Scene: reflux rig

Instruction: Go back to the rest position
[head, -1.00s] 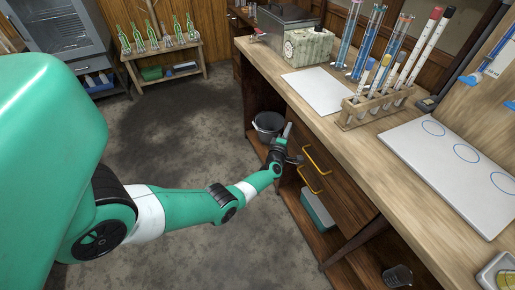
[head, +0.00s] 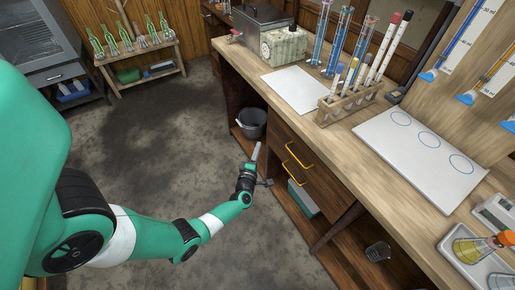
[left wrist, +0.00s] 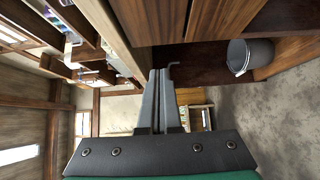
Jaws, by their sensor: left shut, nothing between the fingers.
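My left gripper (head: 256,152) is at the end of the green and white arm that comes in from the left in the head view. It is in free space in front of the desk's drawers, below the tabletop. In the left wrist view its two grey fingers (left wrist: 160,78) are together with nothing between them. A small bent metal piece shows just beyond the fingertips there; I cannot tell what it belongs to. My right gripper is not in view.
The wooden desk (head: 395,178) has two drawers with yellow handles (head: 297,155) close to my left gripper. A dark bucket (head: 252,124) stands under it and also shows in the left wrist view (left wrist: 258,52). A test-tube rack (head: 348,103) stands on top. The floor left of the desk is clear.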

